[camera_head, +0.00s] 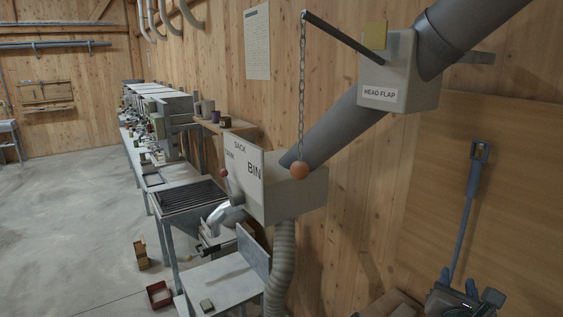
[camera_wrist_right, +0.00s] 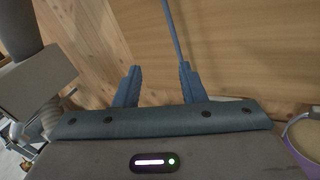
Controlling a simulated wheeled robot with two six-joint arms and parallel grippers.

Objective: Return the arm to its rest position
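My right gripper (camera_head: 458,283) is at the bottom right of the head view, low in front of the wooden wall. In the right wrist view its two blue-grey fingers (camera_wrist_right: 159,72) stand well apart with nothing held between them. A blue shaft (camera_wrist_right: 173,30) passes behind the right fingertip there; I cannot tell how far behind. My left arm and gripper do not show in either view.
A blue-handled tool (camera_head: 466,205) leans on the wall just above my right gripper. The sack bin (camera_head: 290,195), head flap box (camera_head: 388,72) and hanging chain (camera_head: 301,95) are left of it. A purple-rimmed container (camera_wrist_right: 307,137) is at the wrist view's right. Left floor is open.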

